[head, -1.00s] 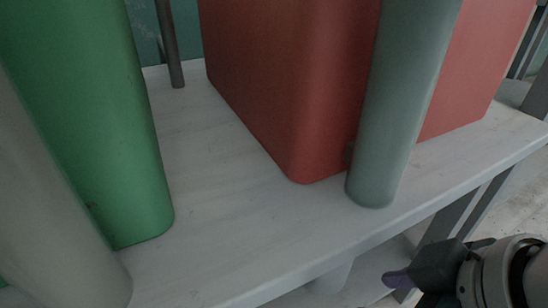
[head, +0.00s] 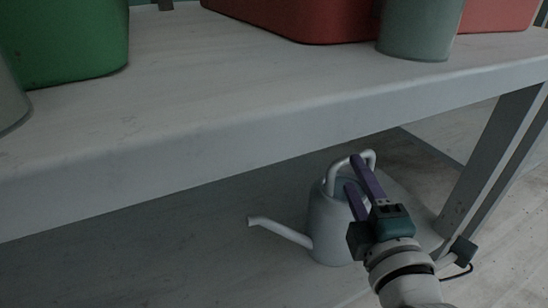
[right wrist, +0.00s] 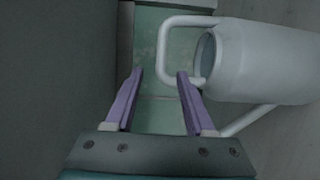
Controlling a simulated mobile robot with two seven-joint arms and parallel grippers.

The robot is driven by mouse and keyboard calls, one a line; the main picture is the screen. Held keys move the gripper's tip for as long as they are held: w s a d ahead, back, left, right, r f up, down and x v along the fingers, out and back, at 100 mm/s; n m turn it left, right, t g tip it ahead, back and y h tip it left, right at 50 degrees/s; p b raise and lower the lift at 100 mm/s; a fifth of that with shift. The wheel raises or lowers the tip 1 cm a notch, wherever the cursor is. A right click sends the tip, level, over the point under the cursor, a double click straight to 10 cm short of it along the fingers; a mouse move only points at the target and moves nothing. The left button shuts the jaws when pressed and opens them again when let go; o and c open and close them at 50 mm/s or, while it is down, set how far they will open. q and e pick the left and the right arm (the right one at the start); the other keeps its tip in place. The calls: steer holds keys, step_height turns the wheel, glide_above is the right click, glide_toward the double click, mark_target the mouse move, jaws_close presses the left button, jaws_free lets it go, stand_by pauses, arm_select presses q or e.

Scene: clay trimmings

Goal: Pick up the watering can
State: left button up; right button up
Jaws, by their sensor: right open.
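A light grey watering can (head: 325,228) stands on a lower surface under the table, its spout pointing left and its looped handle at the top. My right gripper (head: 357,174) is open and in front of the can in the head view, hiding part of its body and handle. In the right wrist view the can (right wrist: 265,62) lies at the upper right, and its handle loop reaches toward the space beyond my right gripper's two purple fingers (right wrist: 159,88). Nothing is seen between the fingers. My left gripper is not in view.
The grey tabletop (head: 200,95) overhangs the can, with its front edge close above. On it stand a green container (head: 65,40), a red container (head: 300,18) and a grey-green cylinder (head: 418,30). A table leg (head: 490,160) stands to the right of the can.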

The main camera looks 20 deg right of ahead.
mark_target(348, 163)
steer(key=b+x, duration=0.2)
steer(key=x, duration=0.2)
steer(key=shift+w+d, duration=0.2)
steer(key=shift+w, duration=0.1)
steer(key=b+x, duration=0.3)
steer(key=x, duration=0.1)
steer(key=shift+d+f+b, duration=0.25)
steer(key=shift+d+b, duration=0.15)
steer(key=shift+d, duration=0.05)
steer(key=shift+w+r, duration=0.1)
steer(key=shift+w, duration=0.15)
steer(key=shift+r, duration=0.1)
steer(key=shift+c, duration=1.1)
jaws_close()
